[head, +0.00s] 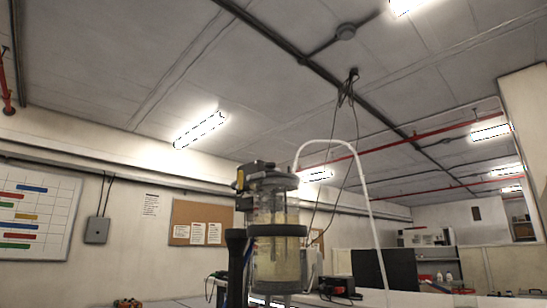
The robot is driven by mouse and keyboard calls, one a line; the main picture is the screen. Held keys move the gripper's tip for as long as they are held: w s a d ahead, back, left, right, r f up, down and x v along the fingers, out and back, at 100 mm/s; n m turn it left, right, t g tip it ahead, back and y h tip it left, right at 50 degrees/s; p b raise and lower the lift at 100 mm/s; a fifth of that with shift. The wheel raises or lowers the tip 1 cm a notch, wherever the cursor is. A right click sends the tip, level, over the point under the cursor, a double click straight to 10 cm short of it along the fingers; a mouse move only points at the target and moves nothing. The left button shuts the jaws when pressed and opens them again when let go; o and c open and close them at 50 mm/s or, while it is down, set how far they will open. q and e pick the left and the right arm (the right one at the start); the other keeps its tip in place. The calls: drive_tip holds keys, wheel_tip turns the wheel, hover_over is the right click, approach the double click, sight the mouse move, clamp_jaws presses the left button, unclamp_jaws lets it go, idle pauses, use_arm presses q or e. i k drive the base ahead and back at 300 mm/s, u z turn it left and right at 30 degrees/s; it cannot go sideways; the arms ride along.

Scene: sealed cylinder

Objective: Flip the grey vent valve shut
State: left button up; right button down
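A clear sealed cylinder (273,230) stands upright near the middle of the head view, with dark bands and a dark lid (273,182). A dark block with a small yellow patch (252,176) sits at the lid's upper left. A white hose (340,143) arches up from the top of the cylinder and drops to the right. I cannot make out a grey vent valve or its lever position at this size. Neither of my grippers shows in this view.
A black post (236,265) stands close to the cylinder's left side. A dark red-and-black device (338,287) and dark panels (385,268) are to the right. A pale work surface runs along the bottom edge. The air above the cylinder is mostly free, apart from the hose and hanging cables (346,90).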

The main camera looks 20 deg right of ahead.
sight(261, 175)
drive_tip(key=z, duration=0.45)
drive_tip(key=i, duration=0.4)
drive_tip(key=z, duration=1.15)
